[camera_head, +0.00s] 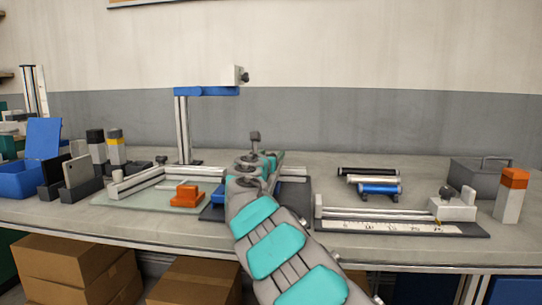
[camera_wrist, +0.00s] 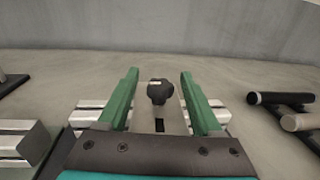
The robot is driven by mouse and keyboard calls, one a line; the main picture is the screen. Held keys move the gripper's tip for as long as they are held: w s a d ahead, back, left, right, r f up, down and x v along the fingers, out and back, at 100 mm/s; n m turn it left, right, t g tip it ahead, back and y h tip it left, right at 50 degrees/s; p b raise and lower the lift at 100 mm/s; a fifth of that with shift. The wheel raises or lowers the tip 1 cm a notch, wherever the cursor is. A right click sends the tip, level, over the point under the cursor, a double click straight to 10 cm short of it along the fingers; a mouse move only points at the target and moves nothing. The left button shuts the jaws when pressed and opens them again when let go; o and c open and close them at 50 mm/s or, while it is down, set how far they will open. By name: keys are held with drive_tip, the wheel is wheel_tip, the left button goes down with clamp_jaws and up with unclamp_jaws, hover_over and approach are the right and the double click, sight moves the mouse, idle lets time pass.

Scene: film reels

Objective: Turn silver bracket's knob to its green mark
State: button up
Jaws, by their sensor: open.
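A dark lobed knob (camera_wrist: 160,92) stands on a short stem between the fingers of my gripper (camera_wrist: 159,76) in the wrist view. A small pale mark shows on its top. My gripper is open, with a clear gap between each green finger and the knob. In the head view a grey knob (camera_head: 255,137) rises just beyond my arm, which hides most of what is under it. Silver rails (camera_wrist: 92,114) lie at both sides below the fingers. I cannot make out a green mark, nor tell for certain which part is the silver bracket.
A blue-armed post (camera_head: 184,125) stands behind my arm to the left. An orange block (camera_head: 187,195) sits left of my arm. On the right are a rack of rollers (camera_head: 372,181), a ruled rail with a knobbed slider (camera_head: 455,209), and an orange-topped block (camera_head: 510,195).

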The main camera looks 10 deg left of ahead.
drive_tip(key=shift+s+a+b, duration=0.15)
drive_tip(key=shift+s+a, duration=0.05)
drive_tip(key=shift+s, duration=1.1)
drive_tip(key=shift+s+a+b, duration=0.2)
drive_tip(key=shift+s+a, duration=0.05)
drive_tip(key=shift+s, duration=1)
drive_tip(key=shift+s+a+b, duration=0.15)
drive_tip(key=shift+s+a, duration=0.05)
drive_tip(key=shift+s, duration=1.1)
